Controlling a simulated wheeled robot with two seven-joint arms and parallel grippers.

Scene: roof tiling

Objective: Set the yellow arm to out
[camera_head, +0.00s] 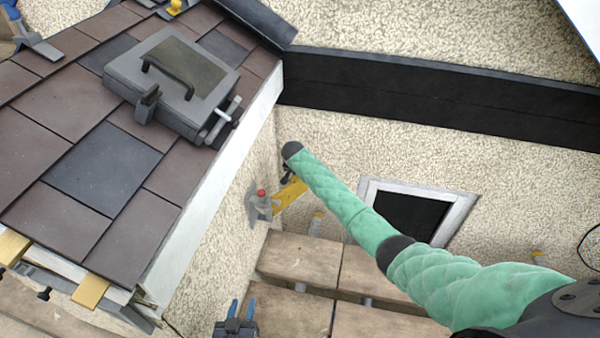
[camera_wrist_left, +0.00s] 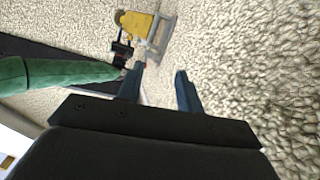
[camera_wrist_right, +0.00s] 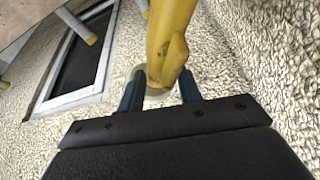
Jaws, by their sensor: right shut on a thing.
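The yellow arm (camera_head: 290,194) juts to the right from a grey wall bracket (camera_head: 253,208) with a red knob (camera_head: 261,193), below the roof edge. My right gripper (camera_head: 287,180), mostly hidden in the head view, is shut on the yellow arm; in the right wrist view the yellow arm (camera_wrist_right: 168,40) runs between its blue fingers (camera_wrist_right: 160,92). My left gripper (camera_head: 241,310) is open and empty, low in the head view and apart from the bracket. The left wrist view shows the yellow arm (camera_wrist_left: 138,24) and the bracket (camera_wrist_left: 163,40) beyond its open fingers (camera_wrist_left: 160,85).
A grey case (camera_head: 170,85) lies on the brown roof tiles (camera_head: 60,150) at upper left. A white-framed window (camera_head: 412,215) is in the pebbled wall to the right. Wooden planks (camera_head: 300,265) lie below. A dark beam (camera_head: 430,100) crosses the wall behind.

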